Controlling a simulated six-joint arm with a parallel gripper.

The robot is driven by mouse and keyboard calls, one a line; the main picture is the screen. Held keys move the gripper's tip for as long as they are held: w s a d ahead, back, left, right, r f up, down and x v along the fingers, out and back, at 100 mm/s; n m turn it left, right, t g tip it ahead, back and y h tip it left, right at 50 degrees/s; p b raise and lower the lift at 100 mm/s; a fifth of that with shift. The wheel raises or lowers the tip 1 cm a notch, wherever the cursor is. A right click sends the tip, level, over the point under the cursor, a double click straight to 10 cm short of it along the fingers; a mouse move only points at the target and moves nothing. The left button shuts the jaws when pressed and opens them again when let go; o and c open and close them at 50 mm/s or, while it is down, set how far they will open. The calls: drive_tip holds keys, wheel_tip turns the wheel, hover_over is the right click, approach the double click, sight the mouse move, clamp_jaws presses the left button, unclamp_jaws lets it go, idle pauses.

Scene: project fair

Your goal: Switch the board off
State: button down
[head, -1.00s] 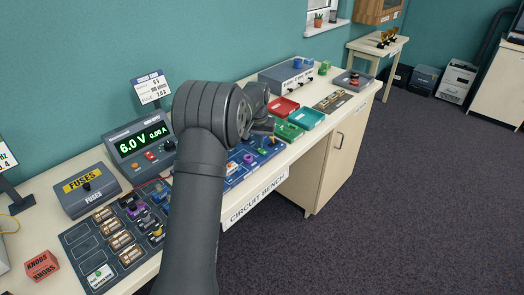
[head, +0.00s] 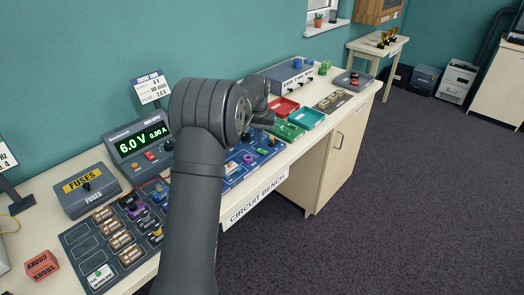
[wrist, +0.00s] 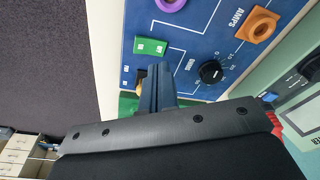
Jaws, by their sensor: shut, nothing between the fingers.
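The blue circuit board (head: 234,178) lies on the bench, partly hidden behind my arm in the head view. A small yellow part (wrist: 139,84) shows beside the fingers, mostly hidden. Whether the fingers touch anything is unclear.
The power supply (head: 139,143) reads 6.0 V and 0.00 A. Floor in front is clear.

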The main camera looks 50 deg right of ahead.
wheel_tip(320, 180, up, 4)
drive_tip(key=shift+f, duration=0.15)
idle(0.3)
wheel_tip(320, 180, down, 7)
idle(0.7)
drive_tip(key=shift+r, duration=4.7)
wheel_tip(320, 180, up, 13)
drive_tip(key=n+t+h, duration=0.2)
hover_over(260, 149)
drive_tip(key=s+a, duration=0.7)
drive_tip(key=s, duration=0.1)
drive_tip(key=shift+w, duration=0.2)
